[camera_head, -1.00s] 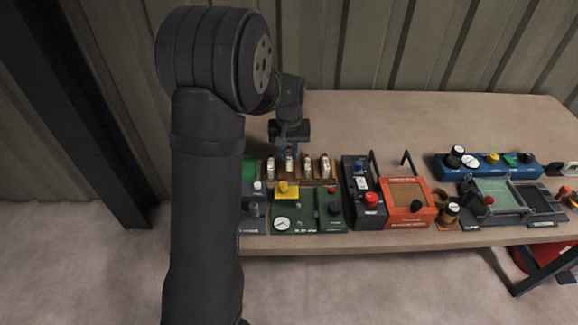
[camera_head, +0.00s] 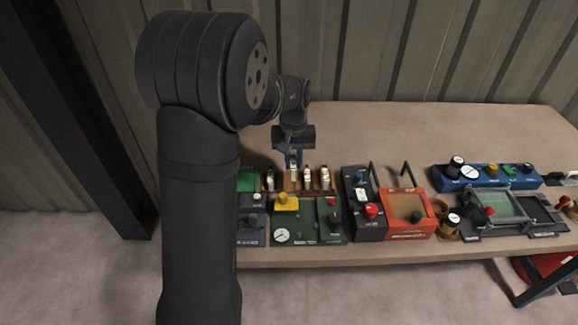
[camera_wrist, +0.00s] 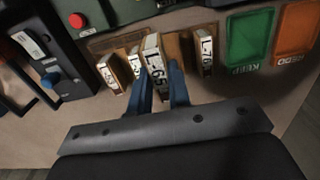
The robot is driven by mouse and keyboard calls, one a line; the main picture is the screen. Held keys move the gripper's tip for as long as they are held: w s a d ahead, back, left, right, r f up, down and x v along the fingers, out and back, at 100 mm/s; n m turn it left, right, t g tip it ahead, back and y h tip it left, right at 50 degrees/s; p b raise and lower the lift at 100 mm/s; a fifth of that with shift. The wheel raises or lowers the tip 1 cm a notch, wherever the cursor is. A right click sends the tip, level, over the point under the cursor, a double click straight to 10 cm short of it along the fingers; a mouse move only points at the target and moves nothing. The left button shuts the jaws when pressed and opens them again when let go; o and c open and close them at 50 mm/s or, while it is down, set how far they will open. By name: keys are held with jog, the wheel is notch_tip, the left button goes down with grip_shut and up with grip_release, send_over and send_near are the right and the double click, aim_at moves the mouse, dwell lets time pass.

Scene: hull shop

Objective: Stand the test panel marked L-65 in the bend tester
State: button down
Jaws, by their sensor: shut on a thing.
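My gripper (camera_head: 293,160) is shut on the test panel marked L-65 (camera_wrist: 155,67), a light panel with its black label facing the wrist camera. The blue fingers press on its two sides. It stands roughly upright over its place in the wooden rack (camera_head: 281,187) and seems higher than its neighbours; its lower end is hidden. Other labelled panels stand in the rack: one at right in the wrist view (camera_wrist: 205,52), and two at left (camera_wrist: 110,73), one partly hidden by a finger. I cannot tell which bench device is the bend tester; its label is not legible.
A dark box with a red button (camera_head: 371,211) and an orange-red tray (camera_head: 405,232) stand to the right. Green KEEP (camera_wrist: 250,38) and orange REDO (camera_wrist: 298,28) trays lie beside the rack.

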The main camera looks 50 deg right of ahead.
jog(key=s+a+g+y, duration=0.1)
jog(key=s+a, duration=0.6)
jog(key=s, duration=0.5)
jog(key=shift+w+d+f, duration=0.1)
jog(key=shift+w+f, duration=0.05)
jog(key=shift+f, duration=1.25)
jog(key=shift+w+f, duration=0.1)
jog(key=shift+f, duration=1.25)
jog(key=shift+f, duration=0.5)
jog(key=c, duration=1.3)
grip_release()
jog(key=shift+o, duration=0.2)
notch_tip(320, 180, up, 17)
jog(key=w+d, duration=0.2)
jog(key=shift+w+d, duration=0.3)
